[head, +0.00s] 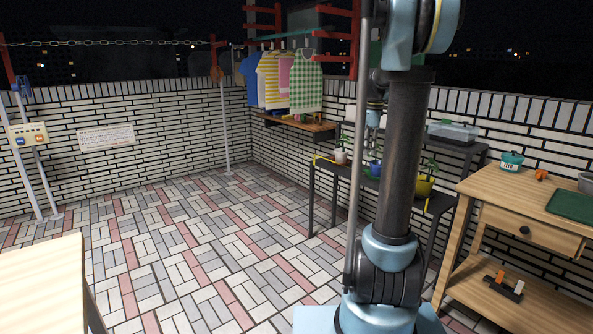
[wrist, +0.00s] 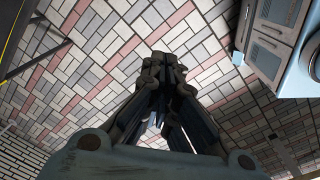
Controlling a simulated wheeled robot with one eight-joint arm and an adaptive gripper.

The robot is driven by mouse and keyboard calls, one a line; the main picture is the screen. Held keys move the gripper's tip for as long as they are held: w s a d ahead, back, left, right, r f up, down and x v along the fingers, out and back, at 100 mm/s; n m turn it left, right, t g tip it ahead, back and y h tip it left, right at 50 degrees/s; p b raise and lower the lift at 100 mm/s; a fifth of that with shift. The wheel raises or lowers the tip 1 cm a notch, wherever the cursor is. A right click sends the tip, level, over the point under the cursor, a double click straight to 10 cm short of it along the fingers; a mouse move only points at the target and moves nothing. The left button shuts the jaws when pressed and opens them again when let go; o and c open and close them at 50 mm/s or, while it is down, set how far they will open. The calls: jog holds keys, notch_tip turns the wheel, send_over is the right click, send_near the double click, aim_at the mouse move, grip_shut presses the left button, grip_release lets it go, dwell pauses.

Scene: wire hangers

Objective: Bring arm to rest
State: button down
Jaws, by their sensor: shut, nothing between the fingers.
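My arm stands upright in the right half of the head view and reaches out of the top of the picture. My gripper shows in the wrist view (wrist: 163,68); its fingers are together with nothing between them. It points down over the tiled floor (wrist: 100,60) and touches nothing that I can see. In the head view the fingers cannot be made out.
A wooden table (head: 515,190) with a drawer stands at right. A dark plant stand (head: 312,200) with pots is behind my arm. Shirts (head: 303,85) hang on a rail at the back. A light tabletop (head: 40,275) is at front left. The middle floor is clear.

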jog(key=s+a+f+m, duration=0.3)
jog(key=s, duration=0.6)
jog(key=s+a+f+m+t, duration=0.1)
jog(key=s+a+f+m, duration=0.2)
jog(key=s, duration=0.6)
jog(key=s+a+f+m, duration=0.2)
jog(key=s+f+m, duration=0.15)
jog(key=s, duration=0.65)
jog(key=s+f+m, duration=0.5)
jog(key=s+f, duration=0.2)
jog(key=f, duration=0.1)
jog(key=shift+s+a+t, duration=0.3)
jog(key=shift+s+a, duration=0.1)
jog(key=shift+a, duration=0.05)
